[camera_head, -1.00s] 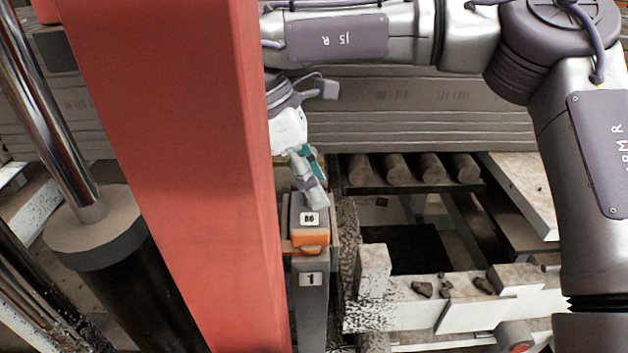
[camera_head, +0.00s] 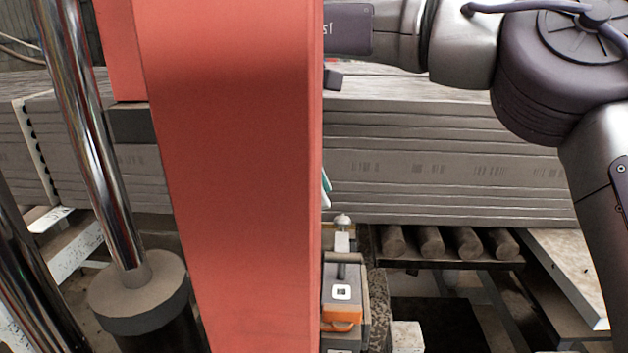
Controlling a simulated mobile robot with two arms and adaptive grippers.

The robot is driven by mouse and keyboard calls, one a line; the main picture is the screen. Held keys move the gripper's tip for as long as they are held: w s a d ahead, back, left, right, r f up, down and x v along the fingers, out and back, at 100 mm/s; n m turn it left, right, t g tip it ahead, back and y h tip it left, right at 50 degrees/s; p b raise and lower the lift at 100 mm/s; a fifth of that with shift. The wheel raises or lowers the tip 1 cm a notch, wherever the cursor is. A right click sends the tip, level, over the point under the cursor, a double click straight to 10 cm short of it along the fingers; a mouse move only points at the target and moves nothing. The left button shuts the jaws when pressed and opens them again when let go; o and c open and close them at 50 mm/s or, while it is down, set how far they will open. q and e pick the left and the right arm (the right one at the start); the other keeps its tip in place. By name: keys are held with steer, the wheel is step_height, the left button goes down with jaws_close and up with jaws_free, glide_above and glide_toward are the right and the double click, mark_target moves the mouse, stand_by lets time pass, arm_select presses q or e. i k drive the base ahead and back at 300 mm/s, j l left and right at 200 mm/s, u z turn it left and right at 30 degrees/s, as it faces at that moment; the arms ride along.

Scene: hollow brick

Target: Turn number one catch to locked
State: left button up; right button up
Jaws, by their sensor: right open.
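The number one catch is a dark grey box (camera_head: 343,276) with a small white label and an orange part (camera_head: 342,318) at its front, on a grey post at the bottom centre. A pale lever with a round metal knob (camera_head: 342,221) stands up behind the box. My right gripper (camera_head: 326,188) is almost wholly hidden behind the red column; only a teal sliver shows at the column's right edge, above and left of the knob. It appears apart from the lever, though the hidden part cannot be judged. My left gripper is not in view.
The broad red column (camera_head: 235,180) blocks the view left of the catch. A shiny rod (camera_head: 95,150) stands further left. A long stack of grey boards (camera_head: 450,160) lies behind, with several rollers (camera_head: 430,242) below it at the right.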

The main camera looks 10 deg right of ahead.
mark_target(340, 318)
steer(key=k+l, duration=1.5)
steer(key=k, duration=0.25)
